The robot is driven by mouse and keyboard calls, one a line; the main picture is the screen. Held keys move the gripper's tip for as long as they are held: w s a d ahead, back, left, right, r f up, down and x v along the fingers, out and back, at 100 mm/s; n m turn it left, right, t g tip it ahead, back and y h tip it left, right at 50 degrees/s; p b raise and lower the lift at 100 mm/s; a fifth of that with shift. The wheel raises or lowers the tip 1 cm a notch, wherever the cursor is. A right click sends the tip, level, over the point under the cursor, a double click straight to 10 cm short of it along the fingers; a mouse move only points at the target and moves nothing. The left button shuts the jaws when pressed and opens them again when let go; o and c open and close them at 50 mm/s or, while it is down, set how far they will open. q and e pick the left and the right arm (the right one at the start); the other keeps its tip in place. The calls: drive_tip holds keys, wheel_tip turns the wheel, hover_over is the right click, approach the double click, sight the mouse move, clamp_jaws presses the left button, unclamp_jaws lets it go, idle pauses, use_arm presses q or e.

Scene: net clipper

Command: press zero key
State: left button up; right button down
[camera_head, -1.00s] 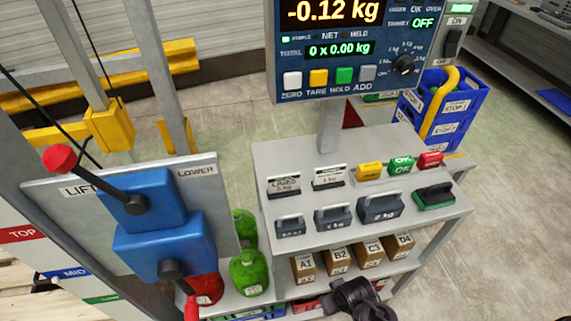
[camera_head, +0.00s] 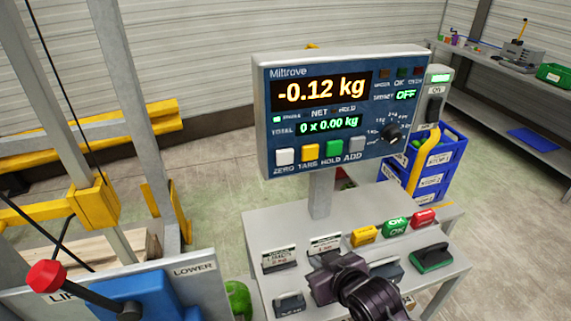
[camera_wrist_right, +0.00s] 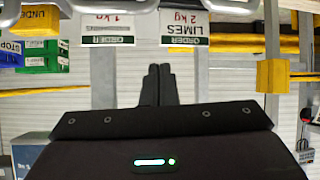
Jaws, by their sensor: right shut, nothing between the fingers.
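The white ZERO key (camera_head: 285,156) is the leftmost of the keys along the bottom of the blue scale panel (camera_head: 400,65). The panel's display (camera_head: 320,91) reads -0.12 kg, and the total line reads 0 x 0.00 kg. My right gripper (camera_head: 322,272) is in front of the grey stand, below the panel and apart from the key. In the right wrist view its fingers (camera_wrist_right: 158,84) are together with nothing between them. That view shows two order cards (camera_wrist_right: 186,28), upside down, and not the ZERO key. My left gripper is not in view.
The grey stand (camera_head: 262,225) holds order cards, weights, and yellow, green and red blocks (camera_head: 394,227). A lift panel (camera_head: 195,268) with a red-knobbed lever (camera_head: 47,276) is at lower left. Blue crates (camera_head: 440,160) stand right of the scale. Space before the keys looks clear.

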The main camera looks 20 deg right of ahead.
drive_tip(key=w+a+r+n+t+y, duration=0.1)
drive_tip(key=w+a+r+t+y, duration=0.1)
drive_tip(key=w+r+t+y, duration=0.5)
drive_tip(key=s+r+n+t+y, duration=0.3)
drive_tip(key=s+r+y, duration=0.1)
drive_tip(key=r, duration=0.6)
drive_tip(key=shift+s+a+y, duration=0.15)
drive_tip(key=shift+s+y, duration=0.25)
drive_tip(key=shift+s, duration=0.2)
drive_tip(key=b, duration=0.2)
approach(279, 153)
wheel_tip(279, 153, up, 3)
drive_tip(key=w+a, duration=0.1)
drive_tip(key=a, duration=0.1)
drive_tip(key=shift+w+a, duration=0.15)
drive_tip(key=shift+w, duration=0.65)
drive_tip(key=shift+w, duration=0.1)
drive_tip(key=shift+w, duration=0.35)
